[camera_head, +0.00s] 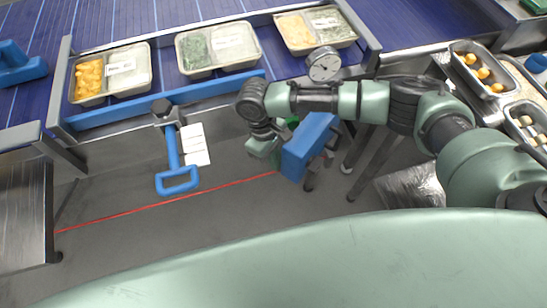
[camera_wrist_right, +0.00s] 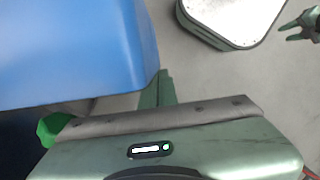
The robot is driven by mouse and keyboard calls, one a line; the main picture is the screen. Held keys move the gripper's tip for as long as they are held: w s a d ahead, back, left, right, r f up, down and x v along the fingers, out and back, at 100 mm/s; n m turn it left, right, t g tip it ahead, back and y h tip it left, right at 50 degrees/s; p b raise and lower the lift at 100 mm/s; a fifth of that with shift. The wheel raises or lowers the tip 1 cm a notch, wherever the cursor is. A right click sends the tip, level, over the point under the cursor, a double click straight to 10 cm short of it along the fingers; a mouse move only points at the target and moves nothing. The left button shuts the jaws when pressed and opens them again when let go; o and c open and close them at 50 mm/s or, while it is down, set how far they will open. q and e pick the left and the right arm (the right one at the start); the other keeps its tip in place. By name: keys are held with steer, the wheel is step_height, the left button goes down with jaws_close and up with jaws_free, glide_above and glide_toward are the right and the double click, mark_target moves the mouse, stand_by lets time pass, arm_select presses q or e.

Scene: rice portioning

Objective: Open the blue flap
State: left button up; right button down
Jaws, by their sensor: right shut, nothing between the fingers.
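A blue panel (camera_head: 308,148), which looks like the blue flap, is below the conveyor's front edge in the head view. In the right wrist view the blue panel (camera_wrist_right: 75,50) fills the upper left. My right gripper (camera_head: 264,148) points down at the panel's left side. In the right wrist view my right gripper (camera_wrist_right: 160,88) is shut and empty, close by the panel's lower right corner; whether they touch is unclear. What the panel is fixed to is mostly hidden. My left gripper (camera_wrist_right: 296,27) shows small at the upper right of the right wrist view, with fingers spread; it is outside the head view.
Several food trays (camera_head: 113,74) sit on the conveyor behind a blue rail (camera_head: 200,93). A dial gauge (camera_head: 323,65) stands near my right arm. A blue-handled lever (camera_head: 176,165) hangs to the left. Metal pans (camera_head: 484,68) stand at the right. Floor (camera_head: 120,190) is free at front left.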

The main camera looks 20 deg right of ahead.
steer(key=s+d+n+t+p, duration=0.1)
steer(key=s+d+n+p, duration=0.3)
steer(key=d+p, duration=0.3)
steer(key=s+d+n+t+h+p, duration=0.1)
steer(key=s+d+n+p, duration=0.4)
steer(key=d, duration=0.5)
steer(key=shift+s+d+p, duration=0.2)
steer(key=shift+s+p, duration=0.3)
steer(key=shift+p, duration=0.5)
